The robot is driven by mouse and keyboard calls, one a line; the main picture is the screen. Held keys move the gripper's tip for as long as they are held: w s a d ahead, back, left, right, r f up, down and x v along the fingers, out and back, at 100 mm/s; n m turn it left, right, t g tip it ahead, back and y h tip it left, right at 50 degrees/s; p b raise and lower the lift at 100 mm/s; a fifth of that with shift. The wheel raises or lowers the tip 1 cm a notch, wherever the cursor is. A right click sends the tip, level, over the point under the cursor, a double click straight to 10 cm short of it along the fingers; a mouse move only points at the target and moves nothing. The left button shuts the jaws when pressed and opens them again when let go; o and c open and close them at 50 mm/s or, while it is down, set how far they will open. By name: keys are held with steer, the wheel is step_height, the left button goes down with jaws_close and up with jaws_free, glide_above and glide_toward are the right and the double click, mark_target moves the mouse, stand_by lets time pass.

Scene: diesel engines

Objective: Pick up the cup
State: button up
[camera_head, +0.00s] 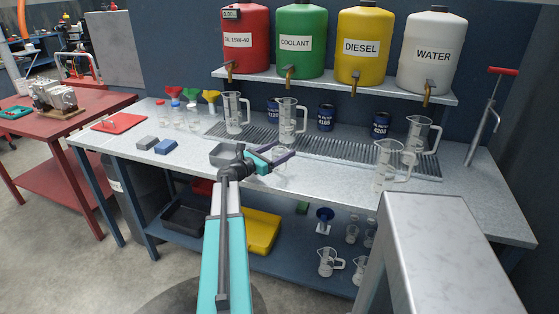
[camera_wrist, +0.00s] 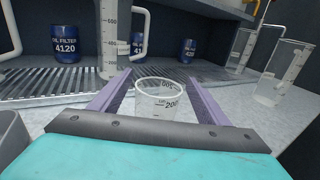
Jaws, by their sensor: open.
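A small clear measuring cup (camera_wrist: 158,102) with graduation marks stands upright on the bench, at the middle of the wrist view. My gripper (camera_wrist: 158,88) is open, with one purple finger on each side of the cup. The cup is between the fingers, and I cannot tell whether either finger touches it. In the head view my gripper (camera_head: 277,153) is low over the grey bench (camera_head: 330,172), and the cup is hard to make out there among the fingers.
A tall clear measuring jug (camera_wrist: 110,40) stands just behind the left finger. Blue oil filters (camera_wrist: 66,43) stand on the slatted grate beyond. A grey bin (camera_head: 222,155) is left of my gripper. Another clear jug (camera_head: 385,168) stands to the right, with bare bench between.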

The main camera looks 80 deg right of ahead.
stand_by(0.4)
steer(key=c, duration=1.1)
steer(key=shift+r, duration=0.15)
steer(key=shift+w+a+r+b, duration=0.5)
steer(key=shift+a+r, duration=0.3)
steer(key=shift+a, duration=1.8)
steer(key=shift+w+a+r+b, duration=0.35)
steer(key=shift+w+a+r, duration=0.35)
steer(key=shift+a, duration=1.95)
steer(key=shift+w+a+r+b, duration=0.45)
steer(key=shift+a+r, duration=0.4)
steer(key=shift+a, duration=1.75)
